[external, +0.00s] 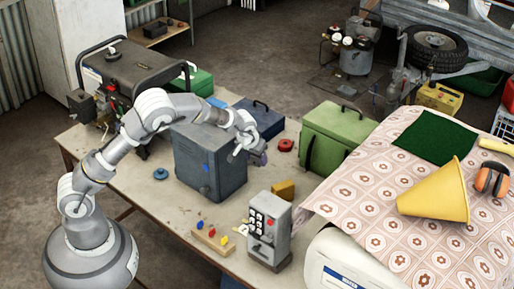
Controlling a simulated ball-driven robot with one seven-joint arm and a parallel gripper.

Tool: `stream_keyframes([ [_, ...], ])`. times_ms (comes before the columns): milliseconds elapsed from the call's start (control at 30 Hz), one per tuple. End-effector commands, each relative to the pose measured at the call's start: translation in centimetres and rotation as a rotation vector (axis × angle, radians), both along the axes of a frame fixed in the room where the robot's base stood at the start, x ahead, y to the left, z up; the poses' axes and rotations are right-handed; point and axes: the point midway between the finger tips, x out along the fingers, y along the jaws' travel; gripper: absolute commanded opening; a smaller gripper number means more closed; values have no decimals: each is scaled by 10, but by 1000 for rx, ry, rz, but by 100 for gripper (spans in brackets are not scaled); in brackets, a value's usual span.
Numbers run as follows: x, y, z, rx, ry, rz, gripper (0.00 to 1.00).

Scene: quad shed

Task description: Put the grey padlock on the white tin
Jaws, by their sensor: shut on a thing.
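My gripper (247,153) is above the workbench, just right of the large blue-grey metal box. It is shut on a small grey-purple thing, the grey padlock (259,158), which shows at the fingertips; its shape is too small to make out. I cannot make out a small white tin on the workbench; it may be hidden behind the blue-grey box or my arm. A large white container (345,262) with a blue label stands at the bottom, partly under the patterned cloth.
The workbench (150,195) carries the blue-grey box (206,165), a dark blue case (262,118), a green box (335,138), a red disc (286,145), a yellow block (284,190), a grey keypad device (268,228), a blue knob (160,174) and a generator (135,70). Bare wood shows at front left.

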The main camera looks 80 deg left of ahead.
Motion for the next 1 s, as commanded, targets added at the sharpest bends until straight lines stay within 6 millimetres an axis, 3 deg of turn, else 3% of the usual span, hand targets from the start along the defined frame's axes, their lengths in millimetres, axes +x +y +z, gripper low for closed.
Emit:
stream_keyframes([
  [100,2,-1,48,2,-8,-1,17],
  [200,1,0,81,1,-7,0,17],
  [467,1,0,143,1,-4,0,17],
  [767,24,49,137,-3,-2,-286,17],
  [867,28,77,135,-5,-5,-415,17],
  [1000,23,131,134,-5,-7,-629,17],
])
